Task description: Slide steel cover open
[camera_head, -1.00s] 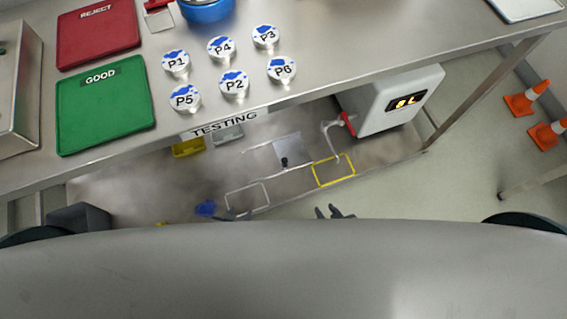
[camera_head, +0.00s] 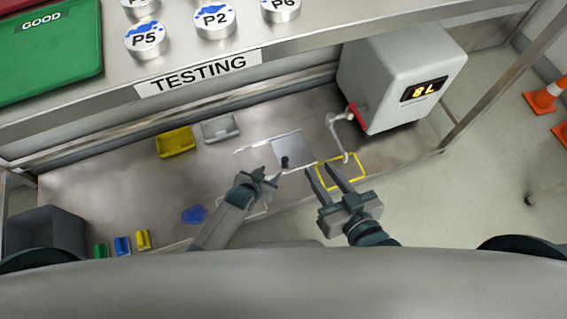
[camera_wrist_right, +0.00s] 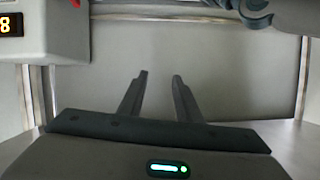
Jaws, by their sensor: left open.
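The steel cover (camera_head: 300,146) is a flat square plate on the lower shelf, with a dark knob (camera_head: 285,162) near its front left edge. A pale rail line runs along its side. My left gripper (camera_head: 268,174) is open just left of and in front of the knob; I cannot tell if it touches it. My right gripper (camera_head: 320,167) is open and empty, in front and right of the cover, close to the yellow outline. In the right wrist view the right fingers (camera_wrist_right: 158,75) are apart with nothing between them.
A yellow outline (camera_head: 364,172) lies right of the cover. A grey box with a display (camera_head: 395,80) and a white spout (camera_head: 338,128) stand behind it. Yellow (camera_head: 175,142) and grey (camera_head: 220,128) trays and a blue item (camera_head: 194,214) lie left. The TESTING shelf (camera_head: 330,30) overhangs.

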